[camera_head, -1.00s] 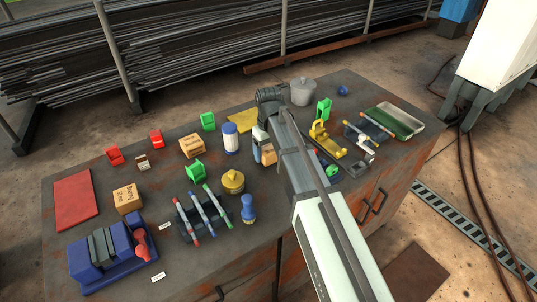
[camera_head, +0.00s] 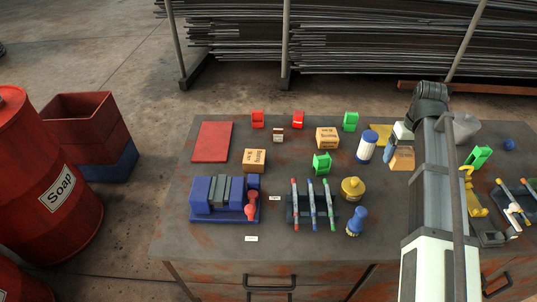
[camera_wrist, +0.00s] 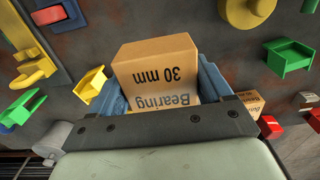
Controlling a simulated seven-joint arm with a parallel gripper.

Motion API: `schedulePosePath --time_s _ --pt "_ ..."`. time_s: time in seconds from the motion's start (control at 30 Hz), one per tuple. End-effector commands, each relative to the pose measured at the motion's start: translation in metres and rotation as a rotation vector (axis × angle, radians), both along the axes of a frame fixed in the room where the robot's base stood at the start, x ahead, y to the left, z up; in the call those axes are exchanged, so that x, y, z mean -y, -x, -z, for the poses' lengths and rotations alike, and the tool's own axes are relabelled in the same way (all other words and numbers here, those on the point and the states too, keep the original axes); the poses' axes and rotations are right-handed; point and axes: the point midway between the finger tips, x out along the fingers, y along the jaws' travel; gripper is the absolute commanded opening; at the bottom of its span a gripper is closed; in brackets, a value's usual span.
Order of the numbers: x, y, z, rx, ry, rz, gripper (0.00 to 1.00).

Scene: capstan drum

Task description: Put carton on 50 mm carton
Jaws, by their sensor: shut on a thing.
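A tan carton marked "Bearing 30 mm" (camera_wrist: 158,68) sits between the blue jaws of my gripper (camera_wrist: 160,88) in the wrist view. The jaws are shut on its sides. In the head view this held carton (camera_head: 402,160) shows beside my gripper (camera_head: 394,149), right of the white and blue bottle. Two other tan cartons stand on the bench: one near the middle left (camera_head: 254,161) and one farther back (camera_head: 327,138).
The white and blue bottle (camera_head: 367,147) stands close left of the held carton. A yellow pot (camera_head: 352,188), green holder (camera_head: 322,163), rack of pens (camera_head: 313,205) and blue vise (camera_head: 224,197) stand nearer the front. A red mat (camera_head: 212,142) lies clear at the back left.

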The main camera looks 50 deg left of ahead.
Motion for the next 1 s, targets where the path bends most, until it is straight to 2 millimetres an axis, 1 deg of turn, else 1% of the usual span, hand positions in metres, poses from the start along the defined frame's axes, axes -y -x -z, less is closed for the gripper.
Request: schedulePosePath --time_s 0.03,0.17,0.3,0.57,0.6,0.77,1.0 --pt "-0.012 0.007 0.0 0.001 -0.001 -0.02 0.45" --pt "-0.046 0.027 -0.001 0.001 -0.001 -0.076 0.45" --pt "-0.084 0.052 -0.004 0.004 -0.003 -0.142 0.45" --pt "-0.153 0.102 -0.009 0.008 -0.006 -0.262 0.45" --pt "-0.164 0.11 -0.01 0.009 -0.006 -0.281 0.45" --pt "-0.206 0.143 -0.015 0.012 -0.009 -0.355 0.45" --pt "-0.267 0.197 -0.023 0.015 -0.014 -0.465 0.45"
